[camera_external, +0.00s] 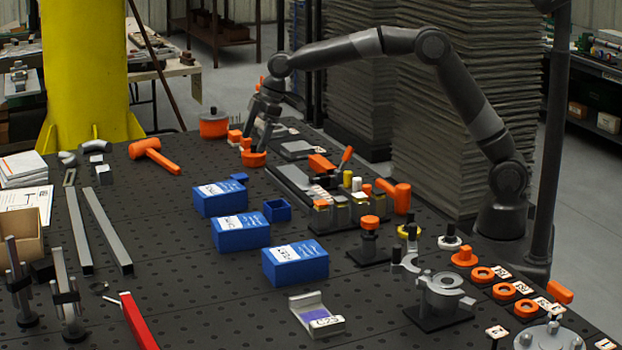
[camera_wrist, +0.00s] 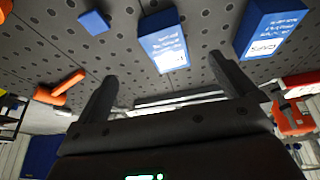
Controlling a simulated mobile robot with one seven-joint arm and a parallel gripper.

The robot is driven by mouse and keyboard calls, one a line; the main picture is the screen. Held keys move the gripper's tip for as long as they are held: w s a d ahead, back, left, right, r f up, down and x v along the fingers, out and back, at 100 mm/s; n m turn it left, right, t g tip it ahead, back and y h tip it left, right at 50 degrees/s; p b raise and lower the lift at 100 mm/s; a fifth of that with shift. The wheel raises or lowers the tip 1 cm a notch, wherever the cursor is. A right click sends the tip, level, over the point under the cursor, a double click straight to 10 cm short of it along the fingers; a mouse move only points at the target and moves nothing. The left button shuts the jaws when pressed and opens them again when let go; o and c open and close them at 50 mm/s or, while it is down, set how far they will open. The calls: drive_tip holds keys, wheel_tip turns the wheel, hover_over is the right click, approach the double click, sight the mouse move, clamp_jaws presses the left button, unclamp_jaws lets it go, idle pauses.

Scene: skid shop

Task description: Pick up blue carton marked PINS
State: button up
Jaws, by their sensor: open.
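Three blue cartons with white labels stand in a slanting row on the dark perforated table: a far one (camera_external: 220,198), a middle one (camera_external: 242,236) and a near one (camera_external: 297,266). I cannot read which is marked PINS. My gripper (camera_external: 261,143) is open and empty, pointing down near the table's far end, beyond the cartons. Its two fingers also show in the wrist view (camera_wrist: 166,72).
A small open blue box (camera_external: 277,210) and a small blue block (camera_external: 239,178) sit beside the cartons. Orange parts (camera_external: 253,158) are near my gripper. An orange mallet (camera_external: 154,155) lies left; fixtures (camera_external: 341,213) stand right.

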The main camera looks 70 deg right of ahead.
drive_tip(key=n, duration=0.1)
approach(220, 188)
drive_tip(key=shift+w+d+f+g+y, duration=0.15)
drive_tip(key=shift+d+f, duration=0.05)
drive_tip(key=shift+f, duration=0.3)
drive_tip(key=shift+w+d+f+g+y, duration=0.15)
drive_tip(key=shift+f, duration=0.4)
drive_tip(key=x, duration=0.5)
drive_tip(key=shift+f, duration=0.1)
drive_tip(key=x, duration=0.5)
drive_tip(key=shift+w+a+r, duration=0.15)
drive_tip(key=shift+a+r, duration=0.05)
drive_tip(key=shift+a, duration=0.15)
drive_tip(key=shift+w+a+f, duration=0.1)
drive_tip(key=shift+f, duration=0.15)
drive_tip(key=shift+f, duration=0.25)
drive_tip(key=c, duration=1.2)
